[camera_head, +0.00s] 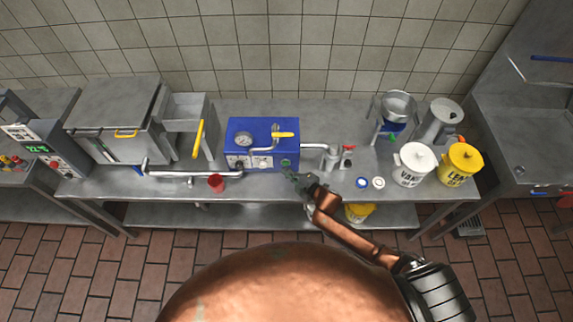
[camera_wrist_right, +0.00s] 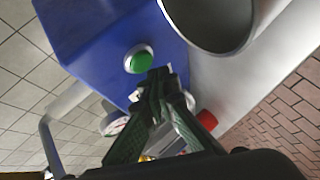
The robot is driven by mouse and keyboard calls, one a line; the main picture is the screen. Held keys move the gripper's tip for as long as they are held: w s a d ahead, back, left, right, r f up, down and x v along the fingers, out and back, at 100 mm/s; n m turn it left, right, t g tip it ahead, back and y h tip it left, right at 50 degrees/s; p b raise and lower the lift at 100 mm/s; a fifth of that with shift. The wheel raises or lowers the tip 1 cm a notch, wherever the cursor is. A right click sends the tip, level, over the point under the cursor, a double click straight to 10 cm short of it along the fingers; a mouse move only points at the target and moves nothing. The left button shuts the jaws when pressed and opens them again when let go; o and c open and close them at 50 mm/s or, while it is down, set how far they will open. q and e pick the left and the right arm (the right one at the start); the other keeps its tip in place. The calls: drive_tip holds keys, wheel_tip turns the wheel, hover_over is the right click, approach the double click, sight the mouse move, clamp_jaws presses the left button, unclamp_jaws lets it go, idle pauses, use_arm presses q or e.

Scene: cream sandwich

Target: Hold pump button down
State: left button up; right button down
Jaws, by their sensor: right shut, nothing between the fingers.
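The pump is a blue box (camera_head: 237,128) on the steel counter, with a round gauge, a yellow-handled lever and pipes. Its green button (camera_head: 286,162) is on the front face at the lower right. My right gripper (camera_head: 290,177) is shut and empty just in front of the button. In the right wrist view the green button (camera_wrist_right: 139,60) sits in a pale ring on the blue box (camera_wrist_right: 90,25). The closed fingertips (camera_wrist_right: 160,80) are just below and right of it, not over its centre. Contact cannot be told. My left gripper is not in view.
A white bucket (camera_head: 413,165) and a yellow bucket (camera_head: 461,164) stand at the right. Two small round lids (camera_head: 378,183) lie right of my gripper. A steel machine (camera_head: 115,120) stands left.

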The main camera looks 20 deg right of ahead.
drive_tip(key=shift+w, duration=0.15)
idle(0.4)
drive_tip(key=shift+w+d, duration=0.1)
drive_tip(key=shift+w, duration=0.2)
drive_tip(key=shift+w+d, duration=0.15)
drive_tip(key=shift+w, duration=0.3)
idle(6.7)
